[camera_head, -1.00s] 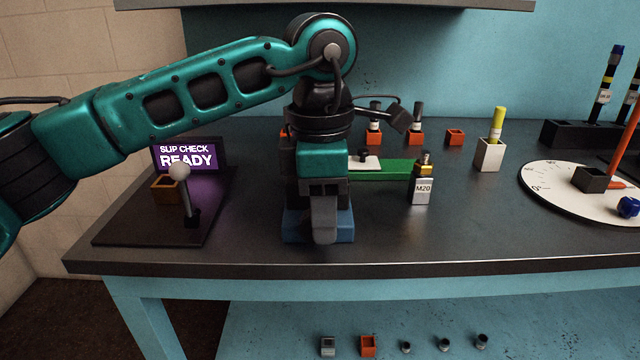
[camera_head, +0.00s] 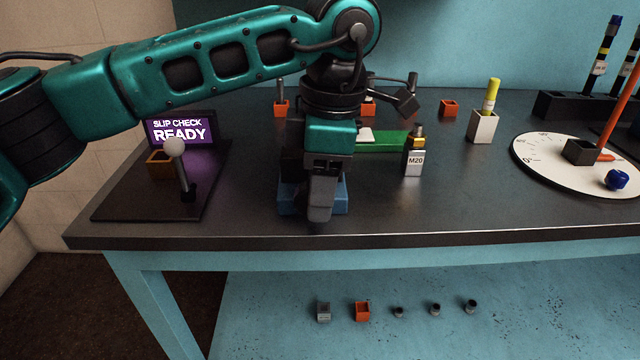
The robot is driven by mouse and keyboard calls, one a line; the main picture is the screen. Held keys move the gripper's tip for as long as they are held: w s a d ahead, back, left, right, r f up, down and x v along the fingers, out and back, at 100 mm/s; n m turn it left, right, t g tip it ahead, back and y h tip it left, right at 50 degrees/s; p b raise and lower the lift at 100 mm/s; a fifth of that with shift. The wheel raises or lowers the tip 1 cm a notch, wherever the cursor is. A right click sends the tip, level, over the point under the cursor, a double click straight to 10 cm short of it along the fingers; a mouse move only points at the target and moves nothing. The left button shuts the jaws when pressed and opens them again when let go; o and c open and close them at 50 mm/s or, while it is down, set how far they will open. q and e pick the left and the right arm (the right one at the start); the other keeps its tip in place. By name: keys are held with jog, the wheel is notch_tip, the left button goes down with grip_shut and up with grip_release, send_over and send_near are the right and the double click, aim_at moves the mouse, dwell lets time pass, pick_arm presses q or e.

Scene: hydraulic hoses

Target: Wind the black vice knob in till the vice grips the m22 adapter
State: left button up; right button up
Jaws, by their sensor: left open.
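The vice is probably the blue block (camera_head: 286,197) near the front edge of the bench, left of centre. Most of it is hidden behind my left gripper (camera_head: 319,212). This gripper points down in front of the blue block, its fingers tilted a little. The jaws are open, though from this side the gap between them hardly shows. I cannot see the black knob or the m22 adapter; the gripper covers that spot. I cannot tell whether the gripper touches the vice. My right gripper is out of view.
A slip check screen (camera_head: 181,132) reading READY and a lever (camera_head: 182,172) stand at left. An M20 block (camera_head: 414,162) stands right of the gripper by a green strip (camera_head: 380,143). A white dial (camera_head: 560,176) lies at right. The bench front between is clear.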

pick_arm(q)
notch_tip(320, 180, up, 13)
jog(key=d+p, duration=0.1)
jog(key=p, duration=0.1)
jog(key=shift+d+p, duration=0.15)
jog(key=shift+p, duration=0.2)
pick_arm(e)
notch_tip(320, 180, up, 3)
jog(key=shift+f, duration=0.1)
pick_arm(q)
jog(key=shift+f, duration=0.1)
